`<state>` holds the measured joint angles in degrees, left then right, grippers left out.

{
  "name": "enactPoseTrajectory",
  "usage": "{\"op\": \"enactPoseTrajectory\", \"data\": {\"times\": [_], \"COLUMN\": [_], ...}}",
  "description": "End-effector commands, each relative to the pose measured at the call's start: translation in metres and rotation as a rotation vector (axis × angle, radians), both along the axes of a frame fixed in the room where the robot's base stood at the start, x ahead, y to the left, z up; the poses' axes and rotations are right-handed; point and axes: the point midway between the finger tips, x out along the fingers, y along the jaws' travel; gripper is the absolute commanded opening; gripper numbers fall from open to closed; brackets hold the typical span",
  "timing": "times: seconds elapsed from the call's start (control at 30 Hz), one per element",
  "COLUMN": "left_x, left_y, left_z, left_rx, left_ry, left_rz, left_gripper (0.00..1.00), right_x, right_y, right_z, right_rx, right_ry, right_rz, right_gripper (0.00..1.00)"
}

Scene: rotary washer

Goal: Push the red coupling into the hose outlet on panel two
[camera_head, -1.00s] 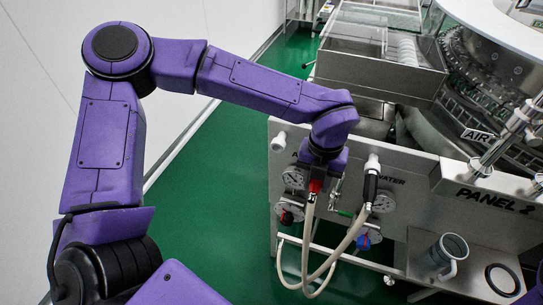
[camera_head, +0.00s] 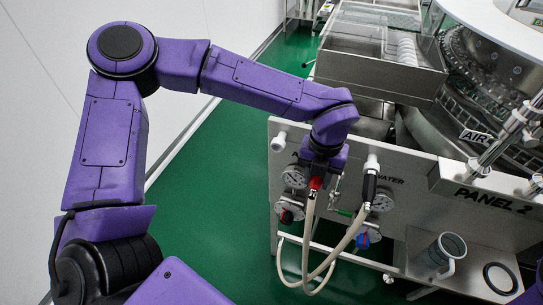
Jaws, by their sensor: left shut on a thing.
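The red coupling (camera_head: 314,184) is on the upper end of a pale hose, in front of the grey panel. My left gripper (camera_head: 318,172) is shut on it; its fingers are mostly hidden under the purple wrist. The panel (camera_head: 410,200) carries the lettering "PANEL 2" at its right. The outlet behind the coupling is hidden by my wrist, so I cannot tell whether the coupling touches or sits in it. My right gripper is not in view.
A black coupling (camera_head: 369,187) with its own hose sits at a white fitting by the "WATER" label. Gauges, a red knob (camera_head: 287,216) and a blue knob (camera_head: 363,241) are close by. A metal jug (camera_head: 440,255) stands on a lower shelf. Green floor is clear at left.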

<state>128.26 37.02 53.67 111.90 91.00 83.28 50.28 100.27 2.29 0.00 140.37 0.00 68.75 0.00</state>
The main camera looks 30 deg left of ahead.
Motion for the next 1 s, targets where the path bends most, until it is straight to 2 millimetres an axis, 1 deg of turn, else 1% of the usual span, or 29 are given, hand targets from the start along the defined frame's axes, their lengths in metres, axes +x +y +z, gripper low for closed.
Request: {"op": "enactPoseTrajectory", "data": {"times": [0.27,0.3,0.37,0.4,0.63,0.73,0.77,0.87,1.0], "left_x": [0.005,0.006,0.006,0.006,0.005,0.006,0.007,0.006,0.007], "left_y": [0.001,0.001,0.001,0.001,0.001,0.001,0.001,0.001,0.001], "left_z": [0.000,0.000,0.000,0.000,0.000,0.006,0.010,0.030,0.065], "left_rx": [0.000,0.000,0.000,0.000,0.000,-0.001,0.000,-0.001,-0.001], "left_ry": [0.000,0.000,0.000,0.000,0.001,-0.002,-0.004,-0.005,-0.005], "left_rz": [0.000,0.000,0.000,0.000,0.000,0.002,0.001,0.001,0.002], "left_gripper": [0.00,0.40,0.60,0.63,0.63,0.63,0.63,0.63,0.63], "right_x": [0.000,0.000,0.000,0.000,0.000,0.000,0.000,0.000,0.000], "right_y": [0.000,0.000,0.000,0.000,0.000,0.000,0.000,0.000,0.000], "right_z": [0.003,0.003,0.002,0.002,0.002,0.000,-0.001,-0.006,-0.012], "right_rx": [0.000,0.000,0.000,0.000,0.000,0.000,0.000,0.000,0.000], "right_ry": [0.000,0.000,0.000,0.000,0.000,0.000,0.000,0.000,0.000], "right_rz": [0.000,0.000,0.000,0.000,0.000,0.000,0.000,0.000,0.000], "right_gripper": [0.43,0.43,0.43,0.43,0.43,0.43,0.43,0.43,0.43]}}
